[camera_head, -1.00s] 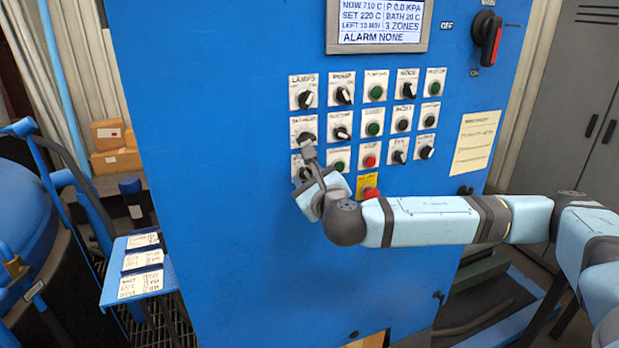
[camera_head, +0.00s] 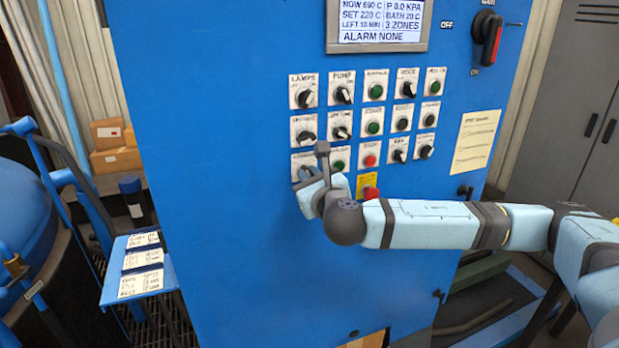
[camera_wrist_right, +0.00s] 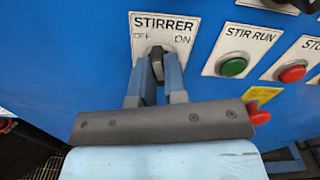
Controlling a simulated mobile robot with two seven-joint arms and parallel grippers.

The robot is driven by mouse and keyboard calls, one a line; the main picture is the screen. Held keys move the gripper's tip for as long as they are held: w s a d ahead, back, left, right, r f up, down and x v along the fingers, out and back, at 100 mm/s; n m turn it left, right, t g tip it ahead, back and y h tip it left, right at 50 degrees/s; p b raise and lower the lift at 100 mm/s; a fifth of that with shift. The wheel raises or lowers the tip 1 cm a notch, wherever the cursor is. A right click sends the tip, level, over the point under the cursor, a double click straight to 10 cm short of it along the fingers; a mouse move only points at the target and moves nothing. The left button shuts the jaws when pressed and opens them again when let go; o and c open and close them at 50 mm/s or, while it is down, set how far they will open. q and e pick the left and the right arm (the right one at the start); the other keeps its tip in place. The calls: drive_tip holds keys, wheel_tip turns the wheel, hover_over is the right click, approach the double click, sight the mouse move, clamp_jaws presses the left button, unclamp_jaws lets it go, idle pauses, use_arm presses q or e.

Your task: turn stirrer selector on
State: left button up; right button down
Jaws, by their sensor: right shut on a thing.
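The stirrer selector is a dark knob (camera_wrist_right: 157,53) on a white plate (camera_wrist_right: 172,24) marked STIRRER, with OFF at the left and ON at the right. My right gripper (camera_wrist_right: 158,80) is shut on the knob, one finger on each side. The fingers hide much of the knob, so I cannot tell exactly which way it points. In the head view the right gripper (camera_head: 309,177) covers most of the stirrer plate (camera_head: 298,159) at the lower left of the panel's controls. My left gripper is in neither view.
The green STIR RUN button (camera_wrist_right: 233,67) and a red button (camera_wrist_right: 292,74) sit right of the selector. A red button on a yellow plate (camera_head: 371,191) is close to my right wrist. A blue side shelf (camera_head: 108,290) with labels stands at the left.

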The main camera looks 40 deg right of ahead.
drive_tip(key=shift+m, duration=4.5)
drive_tip(key=c, duration=1.2)
unclamp_jaws()
drive_tip(key=shift+o, duration=0.2)
drive_tip(key=p+v, duration=0.3)
drive_tip(key=v, duration=1)
drive_tip(key=shift+s, duration=0.4)
